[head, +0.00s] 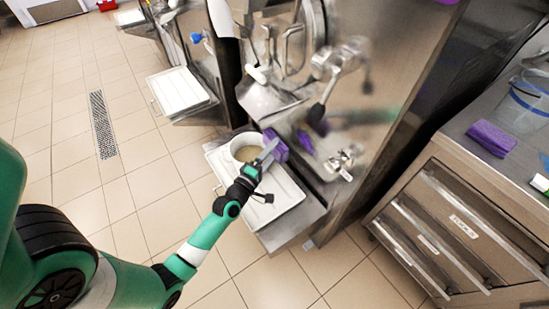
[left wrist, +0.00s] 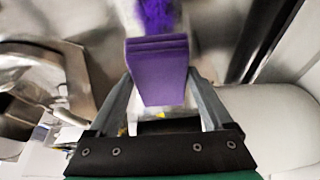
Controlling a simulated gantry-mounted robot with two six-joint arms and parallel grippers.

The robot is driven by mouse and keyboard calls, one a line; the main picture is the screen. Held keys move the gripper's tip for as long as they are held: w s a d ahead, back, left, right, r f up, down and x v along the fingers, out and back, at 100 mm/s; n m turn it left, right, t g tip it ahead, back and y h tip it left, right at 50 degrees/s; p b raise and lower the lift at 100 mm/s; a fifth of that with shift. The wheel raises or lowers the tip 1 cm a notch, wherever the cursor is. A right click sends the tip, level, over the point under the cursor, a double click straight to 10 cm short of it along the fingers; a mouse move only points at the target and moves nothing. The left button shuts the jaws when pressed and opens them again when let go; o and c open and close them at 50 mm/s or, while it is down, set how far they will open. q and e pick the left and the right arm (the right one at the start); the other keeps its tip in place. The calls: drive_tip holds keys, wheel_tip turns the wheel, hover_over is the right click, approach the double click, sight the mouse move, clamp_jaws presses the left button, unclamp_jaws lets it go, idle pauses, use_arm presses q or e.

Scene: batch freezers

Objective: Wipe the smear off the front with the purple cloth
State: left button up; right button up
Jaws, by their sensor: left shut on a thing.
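My left gripper (head: 267,154) is shut on a folded purple cloth (head: 277,146) and holds it up before the lower steel front of the batch freezer (head: 340,165). In the left wrist view the cloth (left wrist: 158,72) sits between the two fingers (left wrist: 160,100). A blurry purple patch (head: 305,143) shows on the steel just right of the cloth; the left wrist view also shows a purple patch (left wrist: 157,14) beyond the cloth. I cannot tell whether it is the smear or a reflection. Whether the cloth touches the front is unclear. My right gripper is not in view.
A white tub (head: 246,140) stands on the freezer's white shelf (head: 282,203), close behind the gripper. The freezer's dispensing handle (head: 318,110) and door fittings stick out above. Another purple cloth (head: 492,138) lies on the steel counter at right. The tiled floor is clear at left.

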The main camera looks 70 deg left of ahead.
use_arm(q)
drive_tip(key=shift+w+r, duration=0.15)
drive_tip(key=shift+w, duration=0.15)
drive_tip(key=shift+w+a+p, duration=0.2)
drive_tip(key=shift+w+p, duration=0.15)
drive_tip(key=shift+w, duration=0.5)
drive_tip(key=shift+w+a+p, duration=0.2)
drive_tip(key=shift+w+p, duration=0.15)
drive_tip(key=shift+w, duration=0.55)
drive_tip(key=shift+w+a+p, duration=0.2)
drive_tip(key=shift+w+p, duration=0.15)
drive_tip(key=shift+w, duration=0.5)
drive_tip(key=shift+w+a, duration=0.15)
drive_tip(key=shift+w, duration=0.75)
